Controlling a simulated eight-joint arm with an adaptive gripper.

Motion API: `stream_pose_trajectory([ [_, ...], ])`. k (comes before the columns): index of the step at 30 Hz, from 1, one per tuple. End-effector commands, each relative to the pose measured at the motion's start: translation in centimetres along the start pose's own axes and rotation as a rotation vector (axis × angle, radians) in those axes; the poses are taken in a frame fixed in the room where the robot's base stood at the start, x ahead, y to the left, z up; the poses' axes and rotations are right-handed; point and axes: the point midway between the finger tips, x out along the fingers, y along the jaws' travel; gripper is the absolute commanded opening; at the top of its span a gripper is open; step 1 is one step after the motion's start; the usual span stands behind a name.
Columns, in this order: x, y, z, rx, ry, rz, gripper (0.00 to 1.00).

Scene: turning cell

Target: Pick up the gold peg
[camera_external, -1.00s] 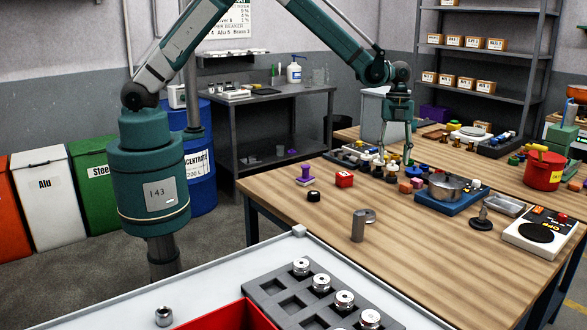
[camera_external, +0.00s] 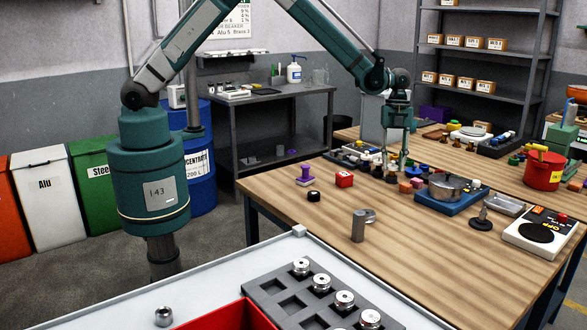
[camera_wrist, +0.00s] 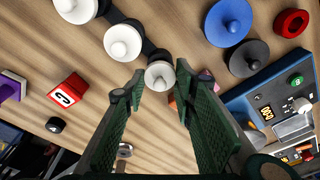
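My gripper (camera_external: 393,160) hangs low over the wooden table among a group of small knobbed pieces. In the wrist view its two green fingers are apart, so my gripper (camera_wrist: 160,88) is open. A pale knobbed piece (camera_wrist: 160,75) shows at the gap between the fingertips, with nothing seen gripped. Two white knobbed pieces, one nearer (camera_wrist: 123,42) and one farther (camera_wrist: 76,8), stand beyond it in a row. I cannot single out a gold peg in the wrist view. Small gold-brown pieces (camera_external: 443,139) stand behind my gripper in the external view, too small to tell their shape.
A red block (camera_external: 344,179) and a black piece (camera_external: 313,196) lie left.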

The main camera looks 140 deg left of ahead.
Motion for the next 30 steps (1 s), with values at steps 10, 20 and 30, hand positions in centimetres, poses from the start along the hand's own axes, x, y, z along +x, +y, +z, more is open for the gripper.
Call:
stream_pose_trajectory([
  [10, 0.0, 0.0, 0.0, 0.000, 0.000, 0.000, 0.11],
  [20, -1.1, 0.0, -0.2, 0.000, 0.000, 0.000, 0.11],
  [30, -5.4, 0.0, -0.8, 0.000, 0.000, 0.000, 0.11],
])
